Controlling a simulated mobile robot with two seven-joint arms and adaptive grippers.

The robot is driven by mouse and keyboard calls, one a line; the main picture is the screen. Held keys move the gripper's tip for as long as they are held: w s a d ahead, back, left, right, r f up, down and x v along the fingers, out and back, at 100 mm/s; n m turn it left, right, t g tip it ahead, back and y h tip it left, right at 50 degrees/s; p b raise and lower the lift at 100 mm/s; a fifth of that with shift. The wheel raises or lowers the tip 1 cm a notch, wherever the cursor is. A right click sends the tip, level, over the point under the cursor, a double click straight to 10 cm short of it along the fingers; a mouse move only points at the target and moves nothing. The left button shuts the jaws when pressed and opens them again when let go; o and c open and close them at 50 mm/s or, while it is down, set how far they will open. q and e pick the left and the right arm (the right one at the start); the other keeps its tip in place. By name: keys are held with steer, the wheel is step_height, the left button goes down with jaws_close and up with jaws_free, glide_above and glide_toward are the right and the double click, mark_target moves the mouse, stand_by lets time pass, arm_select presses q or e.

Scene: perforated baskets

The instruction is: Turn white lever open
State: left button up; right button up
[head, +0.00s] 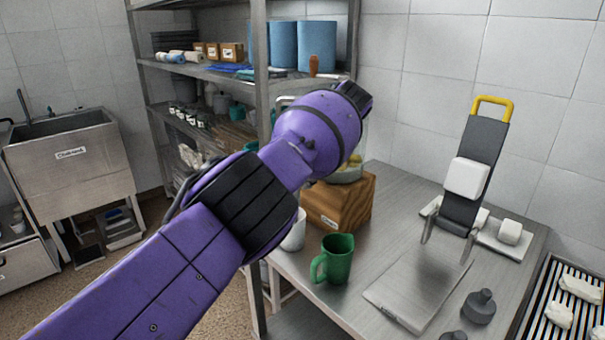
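I cannot clearly make out a white lever. A slanted dark device (470,180) with a yellow handle (493,104) and a white block (466,178) on its face stands at the back right of the steel table. A clear container (350,171) with yellowish contents sits on a wooden box (340,203), largely hidden behind my purple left arm. My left gripper (358,97) is at the arm's far end, above and in front of this container. Its fingers are turned away and hidden, so its opening does not show. My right gripper is out of view.
A green mug (336,258) stands near the table's front edge, with a white vessel (295,232) beside it. A flat grey plate (418,295) and dark weights (479,307) lie to the right. A metal shelf (261,90) rises behind my arm. A slotted tray (570,300) is far right.

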arm_select(q)
steer(key=shift+r, duration=0.1)
steer(key=v, duration=1.2)
steer(key=shift+s, duration=0.1)
